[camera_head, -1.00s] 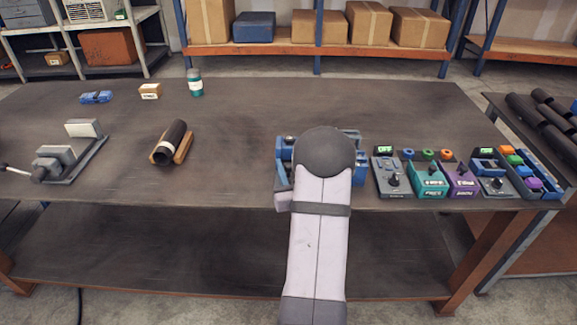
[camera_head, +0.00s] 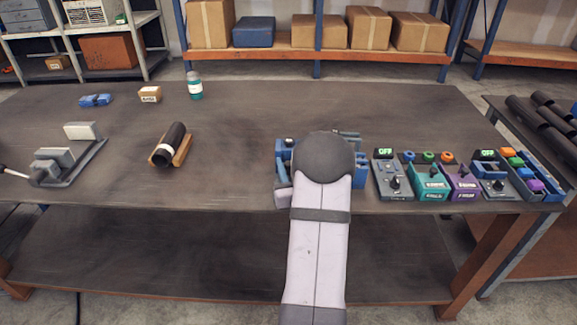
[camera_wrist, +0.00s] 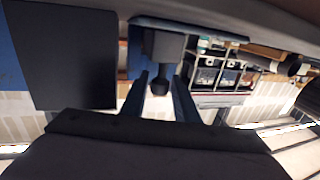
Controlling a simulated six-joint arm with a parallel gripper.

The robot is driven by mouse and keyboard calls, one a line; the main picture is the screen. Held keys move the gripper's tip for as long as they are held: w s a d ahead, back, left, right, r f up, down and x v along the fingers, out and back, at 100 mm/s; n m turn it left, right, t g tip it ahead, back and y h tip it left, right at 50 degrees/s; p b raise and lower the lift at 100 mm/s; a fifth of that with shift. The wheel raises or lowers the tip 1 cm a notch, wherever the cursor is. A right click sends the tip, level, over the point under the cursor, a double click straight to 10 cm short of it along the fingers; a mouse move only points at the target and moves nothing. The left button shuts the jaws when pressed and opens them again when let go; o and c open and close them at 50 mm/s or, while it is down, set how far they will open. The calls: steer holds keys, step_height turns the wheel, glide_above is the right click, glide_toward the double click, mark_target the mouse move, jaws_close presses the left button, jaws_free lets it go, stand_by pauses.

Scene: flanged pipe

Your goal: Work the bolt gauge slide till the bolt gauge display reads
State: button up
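Two grey devices with small green displays reading OFF stand at the right of the bench in the head view: a left one (camera_head: 393,184) with a dark knob, and a right one (camera_head: 494,188) with a blue piece across it. I cannot tell which is the bolt gauge, and no slide is clearly made out. My gripper is hidden behind my arm in the head view, over a blue fixture (camera_head: 284,165). In the wrist view my gripper's two fingers (camera_wrist: 160,100) are apart, with a dark round knob (camera_wrist: 160,86) showing between them. I see no contact with it.
Teal (camera_head: 431,186) and purple (camera_head: 463,185) boxes stand between the two devices. A blue tray (camera_head: 548,188) lies at the right edge. A dark pipe on a wooden cradle (camera_head: 170,145) and a grey clamp (camera_head: 67,158) are at left.

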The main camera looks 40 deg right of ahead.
steer(key=shift+b+v, duration=0.95)
steer(key=shift+v, duration=2.7)
steer(key=shift+w+a, duration=0.3)
steer(key=shift+w, duration=0.05)
steer(key=w+a+g+y+p, duration=0.1)
steer(key=a, duration=0.1)
steer(key=w+a+f+n+g+y+p, duration=0.1)
steer(key=a, duration=0.1)
steer(key=w+a+g+y+p, duration=0.1)
steer(key=w+a, duration=0.1)
steer(key=shift+f+n, duration=0.25)
steer(key=shift+n, duration=0.05)
steer(key=s+a+f+n+g+y+p, duration=0.15)
steer(key=s+a+g, duration=0.25)
steer(key=a, duration=0.5)
steer(key=s+a+n+g+y+p, duration=0.1)
steer(key=s+a+g+y+p, duration=0.25)
steer(key=a, duration=0.55)
steer(key=s+a+r+n+g+y+p, duration=0.1)
steer(key=s+a+r+n+g, duration=0.1)
steer(key=s+a+g, duration=0.3)
steer(key=s+a, duration=0.3)
steer(key=s, duration=0.3)
steer(key=shift+s+a+r, duration=0.2)
steer(key=shift+a, duration=0.2)
